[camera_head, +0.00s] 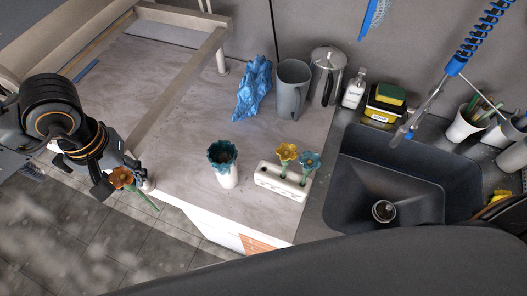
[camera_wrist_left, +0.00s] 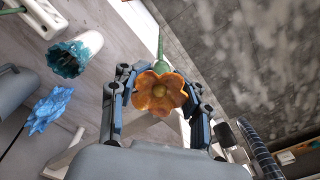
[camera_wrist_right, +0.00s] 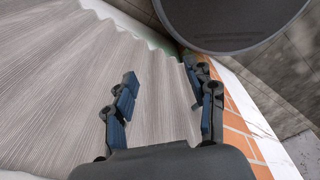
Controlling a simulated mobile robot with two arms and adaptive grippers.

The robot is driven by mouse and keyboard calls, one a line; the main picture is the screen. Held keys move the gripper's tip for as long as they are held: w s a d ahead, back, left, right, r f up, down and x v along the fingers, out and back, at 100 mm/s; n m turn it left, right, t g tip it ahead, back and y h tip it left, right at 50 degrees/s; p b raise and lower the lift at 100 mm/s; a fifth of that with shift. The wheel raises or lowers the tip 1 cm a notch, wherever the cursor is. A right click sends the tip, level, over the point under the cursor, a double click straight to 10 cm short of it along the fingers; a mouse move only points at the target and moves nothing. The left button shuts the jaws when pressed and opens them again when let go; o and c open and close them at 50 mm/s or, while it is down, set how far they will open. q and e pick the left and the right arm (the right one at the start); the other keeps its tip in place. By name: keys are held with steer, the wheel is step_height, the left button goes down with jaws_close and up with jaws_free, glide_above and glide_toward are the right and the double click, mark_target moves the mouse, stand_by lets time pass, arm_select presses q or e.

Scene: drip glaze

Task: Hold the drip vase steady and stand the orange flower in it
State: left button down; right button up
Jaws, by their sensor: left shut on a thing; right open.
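The drip vase (camera_head: 228,177), white with a teal glazed rim, stands upright on the counter. It also shows in the left wrist view (camera_wrist_left: 88,42). My left gripper (camera_head: 113,181) is shut on the orange flower (camera_head: 122,177), beyond the counter's left front edge and apart from the vase. In the left wrist view, the orange bloom (camera_wrist_left: 158,92) faces the camera between the fingers, and its green stem points away. In the head view, the stem slants down to the right. My right gripper (camera_wrist_right: 160,82) is open and empty; it shows only in the right wrist view.
A white holder (camera_head: 281,183) with a yellow and a blue flower stands right of the vase. Behind are a blue crumpled cloth (camera_head: 254,88), a grey pitcher (camera_head: 291,90) and a metal press pot (camera_head: 326,74). A dark sink (camera_head: 400,180) lies right. The counter left of the vase is clear.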

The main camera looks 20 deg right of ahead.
mark_target(230, 163)
steer(key=o, duration=0.4)
steer(key=shift+a+r+t, duration=0.2)
steer(key=shift+r+t, duration=0.1)
steer(key=shift+c, duration=0.2)
steer(key=shift+o, duration=0.4)
steer(key=w+a+r+n+t+y, duration=0.3)
steer(key=w+a+r, duration=0.3)
steer(key=w+a, duration=0.2)
steer(key=shift+a+r, duration=0.3)
steer(key=shift+a, duration=0.8)
steer(key=w+a+r+n+t+y, duration=0.1)
steer(key=w+a+r+n+y, duration=0.15)
steer(key=a+r, duration=0.45)
steer(key=w+a+r+n+t+y, duration=0.1)
steer(key=w+a+r+t+y, duration=0.1)
steer(key=w+a+r, duration=0.35)
steer(key=w+a+r+t+y, duration=0.1)
steer(key=w+a+r, duration=0.2)
steer(key=r, duration=0.4)
steer(key=w+a+r+t+y, duration=0.2)
steer(key=w+a+r, duration=0.1)
steer(key=r, duration=0.5)
steer(key=w+d+r+m+t, duration=0.35)
steer(key=w+d+r, duration=0.4)
steer(key=d, duration=0.45)
steer(key=shift+n+t+h, duration=0.45)
steer(key=shift+n, duration=0.05)
steer(key=x, duration=1.2)
steer(key=shift+s+a+r, duration=0.15)
steer(key=shift+r, duration=0.05)
